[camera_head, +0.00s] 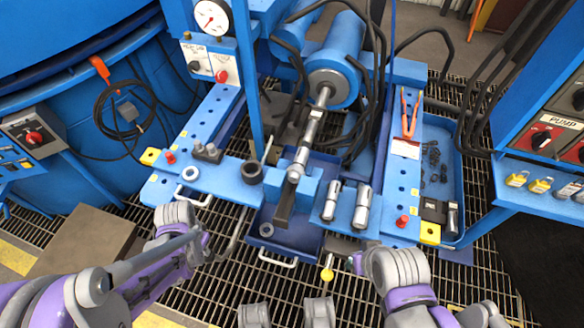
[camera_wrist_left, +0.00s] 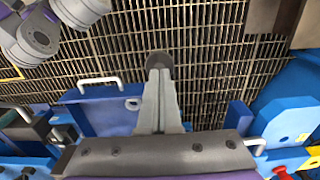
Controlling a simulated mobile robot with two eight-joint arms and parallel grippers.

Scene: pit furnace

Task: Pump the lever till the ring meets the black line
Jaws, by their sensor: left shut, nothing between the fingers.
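A short rod with a yellow knob (camera_head: 327,274), perhaps the lever, shows in front of the blue press frame in the head view. A chrome ram (camera_head: 310,128) comes out of the blue cylinder (camera_head: 334,74). I cannot make out for sure which ring is meant, nor a black line. The pressure gauge (camera_head: 211,17) is at the top left. My left gripper (camera_head: 228,250) is left of the blue tray; its fingers (camera_wrist_left: 158,75) are together and empty in the left wrist view, over the floor grating. My right gripper (camera_head: 352,262) is right of the yellow knob, its fingers mostly hidden.
The blue tray (camera_head: 268,243) holds a washer (camera_head: 266,229). Two chrome pins (camera_head: 362,206) stand on the frame's right side. Orange-handled pliers (camera_head: 410,112) lie farther back. A control panel (camera_head: 553,135) marked PUMP is at the right. Hoses and frame edges crowd the middle.

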